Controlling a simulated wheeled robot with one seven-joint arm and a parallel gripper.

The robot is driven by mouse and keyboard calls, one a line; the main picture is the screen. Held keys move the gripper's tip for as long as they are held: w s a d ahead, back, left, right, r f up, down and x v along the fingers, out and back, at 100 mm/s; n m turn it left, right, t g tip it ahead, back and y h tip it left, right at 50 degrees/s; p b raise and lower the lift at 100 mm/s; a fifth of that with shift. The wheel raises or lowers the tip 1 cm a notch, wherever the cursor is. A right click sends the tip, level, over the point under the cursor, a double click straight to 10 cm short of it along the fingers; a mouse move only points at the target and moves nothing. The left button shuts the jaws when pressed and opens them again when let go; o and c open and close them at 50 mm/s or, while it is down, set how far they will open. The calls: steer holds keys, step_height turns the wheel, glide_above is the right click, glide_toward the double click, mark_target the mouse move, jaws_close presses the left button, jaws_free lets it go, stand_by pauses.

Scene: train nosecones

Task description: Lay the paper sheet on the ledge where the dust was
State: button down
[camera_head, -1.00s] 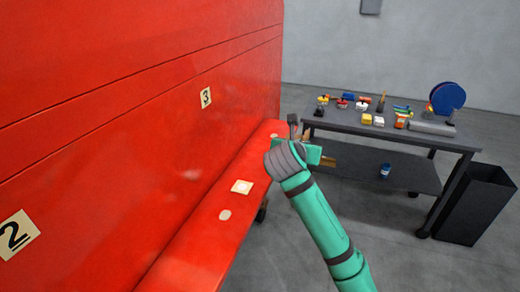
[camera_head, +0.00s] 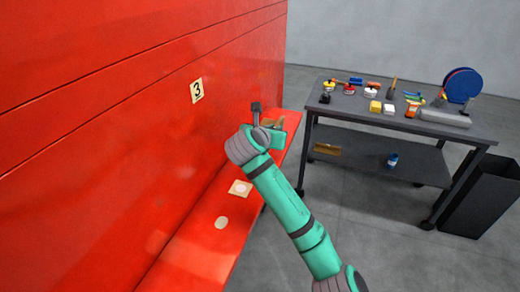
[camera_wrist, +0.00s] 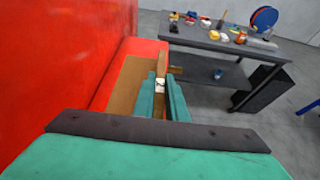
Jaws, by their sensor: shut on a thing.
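My gripper (camera_wrist: 160,87) is shut on a brown paper sheet (camera_wrist: 127,86), which spreads left of the fingers over the red ledge in the wrist view. I cannot tell whether the sheet touches the ledge. In the head view my gripper (camera_head: 273,132) is above the far part of the ledge (camera_head: 205,250), and the sheet is mostly hidden behind it. On the ledge nearer to me are a cream square with a pale round patch (camera_head: 240,188) and a pale round spot (camera_head: 221,222). I see no clear dust.
A red wall with a number 3 label (camera_head: 197,90) rises left of the ledge. Right of it stands a dark table (camera_head: 345,115) with several small items and a blue disc (camera_head: 462,86). A brown piece (camera_head: 327,149) lies on its lower shelf. A dark bin (camera_head: 480,205) is farther right.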

steer(key=a+f, duration=0.3)
steer(key=f, duration=0.1)
steer(key=shift+w+a, duration=0.1)
steer(key=shift+w, duration=0.2)
steer(key=f, duration=0.2)
steer(key=a+f, duration=0.1)
steer(key=f, duration=0.1)
steer(key=shift+w+a+f, duration=0.1)
steer(key=shift+w+a, duration=0.05)
steer(key=shift+a, duration=0.05)
steer(key=shift+f, duration=0.3)
steer(key=shift+f, duration=0.1)
steer(key=c, duration=1.8)
jaws_free()
steer(key=shift+o, duration=0.2)
